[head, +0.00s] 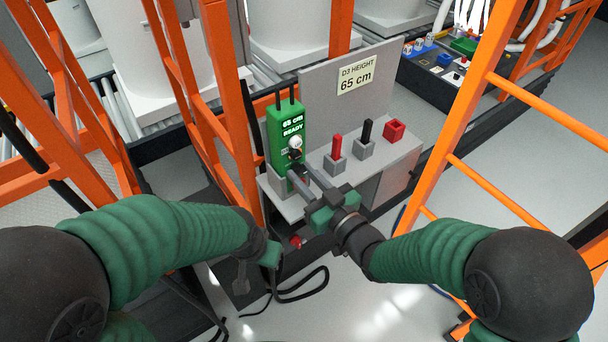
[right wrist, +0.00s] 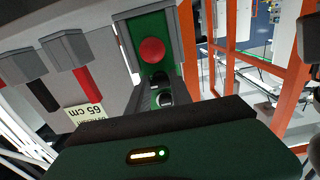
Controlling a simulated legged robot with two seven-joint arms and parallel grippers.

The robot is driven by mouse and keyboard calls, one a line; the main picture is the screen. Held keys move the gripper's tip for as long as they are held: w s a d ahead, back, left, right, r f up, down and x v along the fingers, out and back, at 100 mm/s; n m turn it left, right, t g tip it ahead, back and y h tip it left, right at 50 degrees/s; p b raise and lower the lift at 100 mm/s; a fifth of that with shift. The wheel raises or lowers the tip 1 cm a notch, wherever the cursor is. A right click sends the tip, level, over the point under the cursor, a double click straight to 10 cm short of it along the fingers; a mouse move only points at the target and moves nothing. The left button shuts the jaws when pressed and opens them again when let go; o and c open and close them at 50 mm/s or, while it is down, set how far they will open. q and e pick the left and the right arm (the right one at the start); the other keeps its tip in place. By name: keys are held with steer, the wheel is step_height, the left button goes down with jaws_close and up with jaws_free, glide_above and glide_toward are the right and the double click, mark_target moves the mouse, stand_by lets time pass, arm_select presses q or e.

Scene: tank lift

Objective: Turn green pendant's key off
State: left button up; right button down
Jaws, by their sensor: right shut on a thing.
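The green pendant (head: 281,130) stands upright at the left end of the grey console, its display reading "65 cm READY". Its key switch (head: 295,143) is on the front below the display, a pale round with a dark key part. My right gripper (head: 300,168) reaches up to the pendant's front and is shut on the key; the fingers hide much of it, so its angle is unclear. The right wrist view shows the pendant (right wrist: 125,29) with a red button (right wrist: 152,50) beside the fingers. My left gripper (head: 264,256) hangs low at the left, its jaws unclear.
The console (head: 384,152) carries a red lever (head: 336,147), a black lever (head: 367,131) and a red block (head: 395,130). A sign (head: 356,76) reads "D3 HEIGHT 65 cm". Orange rails (head: 223,95) stand close on both sides. A black cable (head: 300,288) lies below.

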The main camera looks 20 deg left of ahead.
steer(key=n+b, duration=0.2)
steer(key=b, duration=0.1)
steer(key=shift+f+n, duration=0.25)
steer(key=shift+n, duration=0.15)
steer(key=n+b, duration=1.2)
steer(key=b, duration=0.1)
steer(key=shift+f+n, duration=0.1)
steer(key=shift+n, duration=0.2)
steer(key=shift+n+b, duration=1.4)
steer(key=shift+b, duration=0.3)
